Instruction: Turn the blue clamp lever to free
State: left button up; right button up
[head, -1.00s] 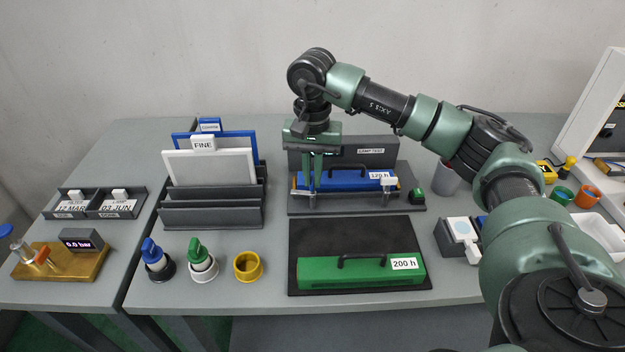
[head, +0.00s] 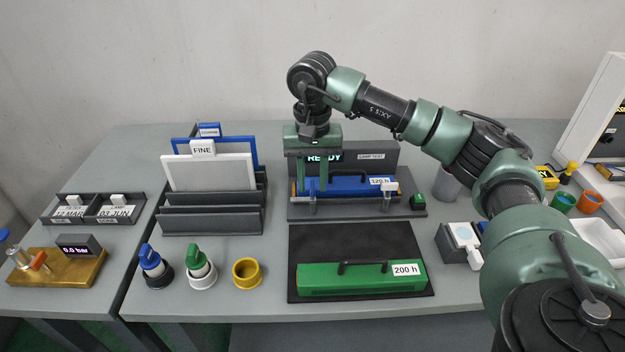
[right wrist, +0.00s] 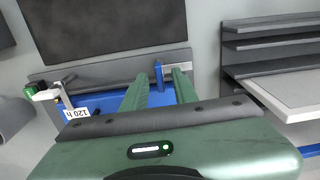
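The lamp test fixture (head: 352,209) holds a blue lamp cartridge (head: 350,185) marked 120 h. My right gripper (head: 311,188) points down over the fixture's left end. In the right wrist view its two green fingers (right wrist: 160,76) are apart, with the small upright blue clamp lever (right wrist: 159,72) between the tips. Gaps show on both sides of the lever, so the gripper looks open. In the head view the fingers largely hide the lever. A white clamp (right wrist: 46,94) sits at the cartridge's other end. My left gripper is not in view.
The fixture's display reads READY (head: 324,158). A green cartridge (head: 362,279) marked 200 h lies on a dark mat (head: 350,239) in front. A rack (head: 212,217) with panels stands left of the fixture, and a green button (head: 418,201) is at its right end.

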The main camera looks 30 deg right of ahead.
aim_at(312, 185)
dwell(0.3)
notch_tip(312, 185, up, 8)
jog(key=shift+f+b, duration=0.15)
jog(key=shift+b, duration=0.4)
